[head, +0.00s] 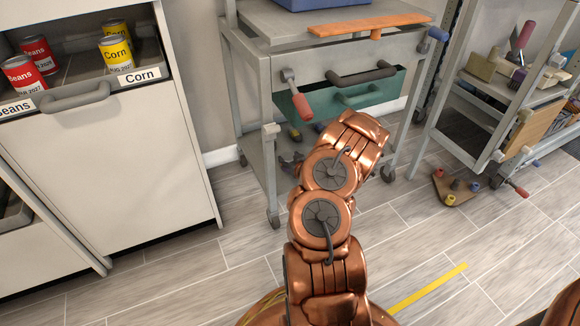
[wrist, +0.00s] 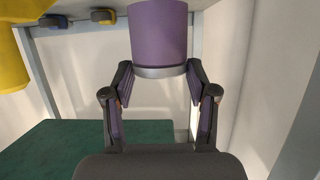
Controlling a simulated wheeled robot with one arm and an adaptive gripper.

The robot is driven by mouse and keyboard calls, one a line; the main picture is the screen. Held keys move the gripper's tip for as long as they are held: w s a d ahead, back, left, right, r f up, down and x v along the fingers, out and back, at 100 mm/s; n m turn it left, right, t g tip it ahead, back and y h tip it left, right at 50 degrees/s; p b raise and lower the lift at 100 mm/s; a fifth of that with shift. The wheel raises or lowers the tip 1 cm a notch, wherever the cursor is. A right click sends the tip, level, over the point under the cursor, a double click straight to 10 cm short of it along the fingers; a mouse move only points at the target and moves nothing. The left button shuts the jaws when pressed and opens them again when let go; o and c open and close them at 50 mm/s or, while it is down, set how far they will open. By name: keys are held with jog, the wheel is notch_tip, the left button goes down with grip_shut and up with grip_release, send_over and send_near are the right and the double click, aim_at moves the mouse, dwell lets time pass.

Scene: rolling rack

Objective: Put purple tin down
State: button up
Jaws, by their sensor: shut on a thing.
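The purple tin (wrist: 160,35) is at the top middle of the wrist view, with a pale metal rim at its near end. My gripper (wrist: 160,72) is shut on it, with one dark finger on each side of its near end. A dark green surface (wrist: 80,150) shows below and to the left, apart from the tin. In the head view my copper arm reaches toward the grey rolling rack (head: 262,60). My gripper and the tin are hidden there.
A yellow thing (wrist: 12,55) is at the left edge of the wrist view. Cans stand in a drawer (head: 80,93) at left. A tool cart (head: 480,110) stands at right.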

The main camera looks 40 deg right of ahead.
notch_tip(320, 180, down, 3)
jog(key=shift+f+b, duration=0.2)
jog(key=shift+b, duration=0.35)
jog(key=shift+r, duration=0.1)
jog(key=o, duration=1.3)
jog(key=shift+c, duration=0.2)
jog(key=shift+s+a+r, duration=0.1)
jog(key=p+v, duration=0.4)
jog(key=v, duration=0.7)
jog(key=shift+s+p, duration=0.3)
jog(key=shift+s, duration=0.05)
jog(key=shift+a, duration=0.1)
